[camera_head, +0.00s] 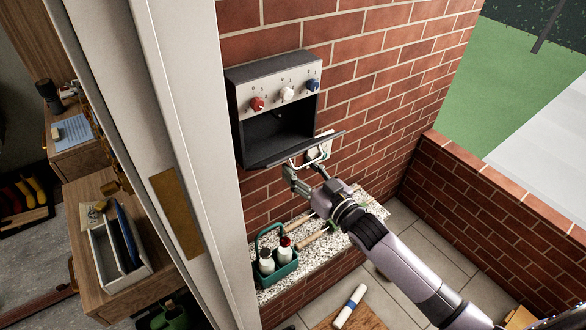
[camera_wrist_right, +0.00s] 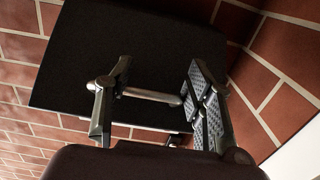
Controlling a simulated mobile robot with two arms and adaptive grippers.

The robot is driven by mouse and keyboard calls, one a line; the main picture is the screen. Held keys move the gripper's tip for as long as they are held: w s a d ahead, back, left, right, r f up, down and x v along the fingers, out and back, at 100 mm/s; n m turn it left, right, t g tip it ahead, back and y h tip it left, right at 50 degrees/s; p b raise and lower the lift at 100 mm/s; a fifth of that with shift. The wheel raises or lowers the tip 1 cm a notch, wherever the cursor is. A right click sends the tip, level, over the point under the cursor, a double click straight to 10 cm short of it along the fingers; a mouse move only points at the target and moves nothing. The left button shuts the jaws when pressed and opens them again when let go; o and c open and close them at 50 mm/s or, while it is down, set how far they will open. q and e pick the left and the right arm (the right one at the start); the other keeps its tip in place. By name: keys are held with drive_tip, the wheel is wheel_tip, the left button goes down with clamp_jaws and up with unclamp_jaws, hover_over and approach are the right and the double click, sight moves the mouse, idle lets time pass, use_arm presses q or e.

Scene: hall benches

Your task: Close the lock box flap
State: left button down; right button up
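The lock box (camera_head: 275,105) is a dark grey box on the brick wall, with a light panel of red, white and blue knobs above an open dark compartment. Its flap (camera_head: 292,150) is hinged at the bottom and hangs open, sticking outward. In the right wrist view the flap (camera_wrist_right: 150,40) is a large dark panel in front of the gripper. My right gripper (camera_head: 308,172) is at the flap's outer edge, below and to the right of it. Its fingers (camera_wrist_right: 160,85) stand apart, with a thin metal bar between them. I cannot tell if they touch the flap. My left gripper is out of view.
A granite-topped ledge (camera_head: 345,240) below holds a green caddy (camera_head: 275,268) with bottles. A white door frame (camera_head: 185,120) stands at the left, with wooden cabinets beyond. A low brick wall (camera_head: 480,190) bounds the right side.

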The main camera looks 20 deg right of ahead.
drive_tip(key=o, duration=0.9)
drive_tip(key=shift+w+d+h, duration=0.2)
drive_tip(key=shift+d+h, duration=0.1)
drive_tip(key=shift+d, duration=0.5)
drive_tip(key=o, duration=0.6)
drive_tip(key=shift+d, duration=0.35)
drive_tip(key=shift+c, duration=0.2)
drive_tip(key=shift+w+f, duration=0.2)
drive_tip(key=shift+f, duration=0.05)
drive_tip(key=v, duration=1.2)
drive_tip(key=shift+s+d+r, duration=0.1)
drive_tip(key=shift+d, duration=0.05)
